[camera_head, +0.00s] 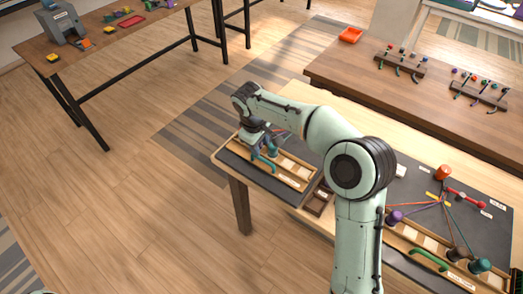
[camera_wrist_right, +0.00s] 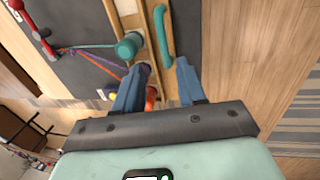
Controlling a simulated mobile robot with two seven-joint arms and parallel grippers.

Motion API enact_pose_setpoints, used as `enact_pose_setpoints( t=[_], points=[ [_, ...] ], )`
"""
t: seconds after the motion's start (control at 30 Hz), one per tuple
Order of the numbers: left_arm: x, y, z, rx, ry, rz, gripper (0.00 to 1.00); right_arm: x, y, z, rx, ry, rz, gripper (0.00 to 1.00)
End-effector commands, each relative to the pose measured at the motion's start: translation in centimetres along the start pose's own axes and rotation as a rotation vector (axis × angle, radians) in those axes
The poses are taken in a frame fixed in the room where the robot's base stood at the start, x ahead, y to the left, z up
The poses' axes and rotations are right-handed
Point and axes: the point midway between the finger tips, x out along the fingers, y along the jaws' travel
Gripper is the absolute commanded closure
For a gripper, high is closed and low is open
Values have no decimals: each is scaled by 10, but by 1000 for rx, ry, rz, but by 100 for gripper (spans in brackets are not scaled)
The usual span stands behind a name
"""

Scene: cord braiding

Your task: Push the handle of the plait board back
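A plait board (camera_head: 299,180) lies at the left end of the light wooden table, with a teal bar handle (camera_head: 262,165) along its wooden rail. In the right wrist view the handle (camera_wrist_right: 164,38) lies beyond my fingertips, its near end in line with the gap between them. My right gripper (camera_head: 265,146) is over this board with its blue fingers (camera_wrist_right: 157,76) apart and nothing held between them. A teal bobbin (camera_wrist_right: 129,45), a purple bobbin (camera_wrist_right: 143,69) and a partly hidden orange bobbin (camera_wrist_right: 151,97) show near the fingers. Contact with the handle cannot be told. My left gripper is out of view.
A second board with a green handle (camera_head: 429,259), bobbins and cords is at the table's right. A small brown tray (camera_head: 319,198) sits between the boards. Floor at left is clear.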

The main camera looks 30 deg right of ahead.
Motion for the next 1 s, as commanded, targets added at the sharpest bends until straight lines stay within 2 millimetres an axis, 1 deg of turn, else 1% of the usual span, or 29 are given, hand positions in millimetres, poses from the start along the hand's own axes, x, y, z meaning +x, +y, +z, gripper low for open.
enact_pose_setpoints(
  t=[0.03, 0.1, 0.2, 0.33, 0.5, 1.0],
  points=[
    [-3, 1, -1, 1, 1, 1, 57, -14, 0, -1, 0, 5, 1, 60],
    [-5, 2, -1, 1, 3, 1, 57, -28, 1, -1, 1, 4, 1, 60],
    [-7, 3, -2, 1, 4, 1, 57, -44, 1, -1, 0, 3, 1, 60],
    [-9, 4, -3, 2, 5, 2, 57, -56, 1, 0, 0, 2, 1, 60],
    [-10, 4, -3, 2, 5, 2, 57, -61, 0, 0, 0, 0, 0, 60],
    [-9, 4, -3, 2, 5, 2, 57, -60, 1, 0, 0, 0, 0, 60]
  ],
)
